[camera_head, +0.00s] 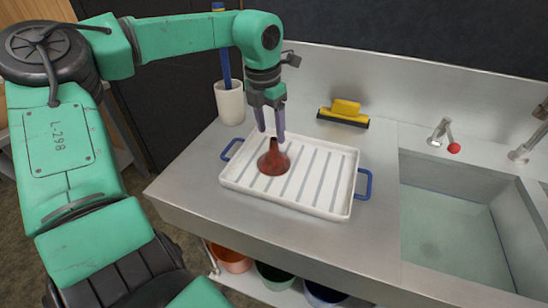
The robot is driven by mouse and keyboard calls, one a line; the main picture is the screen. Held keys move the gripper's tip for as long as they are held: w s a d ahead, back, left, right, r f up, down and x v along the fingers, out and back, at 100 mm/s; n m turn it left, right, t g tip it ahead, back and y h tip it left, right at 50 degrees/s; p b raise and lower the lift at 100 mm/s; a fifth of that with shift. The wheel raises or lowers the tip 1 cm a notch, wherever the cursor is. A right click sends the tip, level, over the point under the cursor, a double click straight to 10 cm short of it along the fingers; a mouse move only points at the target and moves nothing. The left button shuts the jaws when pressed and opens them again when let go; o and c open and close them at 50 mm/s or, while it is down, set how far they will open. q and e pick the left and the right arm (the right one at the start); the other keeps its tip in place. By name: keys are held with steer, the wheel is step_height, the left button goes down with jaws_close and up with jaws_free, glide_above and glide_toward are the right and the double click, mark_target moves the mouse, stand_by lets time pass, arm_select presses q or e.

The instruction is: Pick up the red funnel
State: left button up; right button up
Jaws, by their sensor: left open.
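The red funnel (273,162) sits on a white ribbed tray (318,206), wide mouth down and narrow spout up. The tray has blue handles at both ends and rests on the metal counter. My left gripper (270,138) points down directly above the funnel, with its grey fingers open and their tips around or just beside the spout. I cannot tell whether the fingers touch it. My right gripper is not in view.
A white cup (230,103) holding a blue-handled tool stands at the counter's back left. A yellow squeegee (345,112) lies behind the tray. A sink (455,225) with a tap (440,133) is at right. Several coloured buckets (275,277) sit below the counter.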

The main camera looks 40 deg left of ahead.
mark_target(274, 139)
arm_select(q)
steer(key=f, duration=0.2)
steer(key=w+f+p, duration=0.1)
steer(key=f, duration=0.1)
steer(key=shift+d+f, duration=0.15)
steer(key=shift+f, duration=0.05)
steer(key=shift+w+f, duration=0.1)
steer(key=shift+f, duration=0.35)
steer(key=shift+r, duration=0.1)
jaws_close()
step_height(274, 139, up, 20)
